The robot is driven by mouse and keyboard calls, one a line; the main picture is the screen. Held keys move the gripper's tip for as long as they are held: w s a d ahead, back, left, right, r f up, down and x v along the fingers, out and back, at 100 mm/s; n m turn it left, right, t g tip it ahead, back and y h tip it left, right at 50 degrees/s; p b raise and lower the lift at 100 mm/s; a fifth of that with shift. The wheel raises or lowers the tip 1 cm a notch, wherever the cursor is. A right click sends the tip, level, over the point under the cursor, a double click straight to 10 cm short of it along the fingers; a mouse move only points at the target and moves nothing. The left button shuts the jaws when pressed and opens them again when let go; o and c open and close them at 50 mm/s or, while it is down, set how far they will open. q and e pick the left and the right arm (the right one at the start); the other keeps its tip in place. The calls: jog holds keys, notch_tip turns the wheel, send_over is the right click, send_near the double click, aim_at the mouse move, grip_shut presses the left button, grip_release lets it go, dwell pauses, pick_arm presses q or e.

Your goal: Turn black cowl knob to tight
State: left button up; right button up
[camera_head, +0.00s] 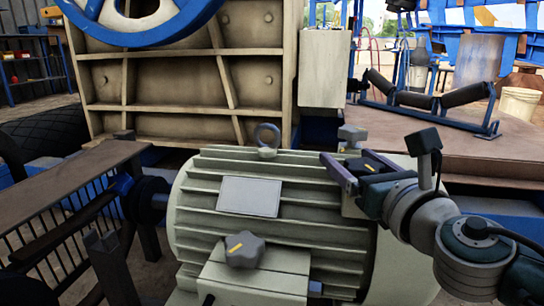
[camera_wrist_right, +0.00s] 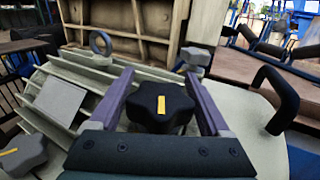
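The black cowl knob (camera_wrist_right: 160,108) is lobed, with a yellow mark on top. In the right wrist view it sits between the two purple fingers of my right gripper (camera_wrist_right: 159,74). The fingers are spread on either side of it; I cannot tell whether they touch it. In the head view the right gripper (camera_head: 343,154) is over the right end of the green motor (camera_head: 290,200), with the black knob (camera_head: 356,167) partly hidden between its fingers. The yellow mark runs roughly along the fingers in the wrist view. My left gripper is not in view.
A grey knob with a yellow mark (camera_head: 245,250) is at the motor's front, another grey knob (camera_head: 351,136) behind the gripper. A lifting ring (camera_head: 267,136) stands on top. A black bar handle (camera_wrist_right: 277,95) rises right of the gripper. The crusher body (camera_head: 180,85) stands behind.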

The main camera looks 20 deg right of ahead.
jog(key=c, duration=1)
jog(key=shift+c, duration=0.2)
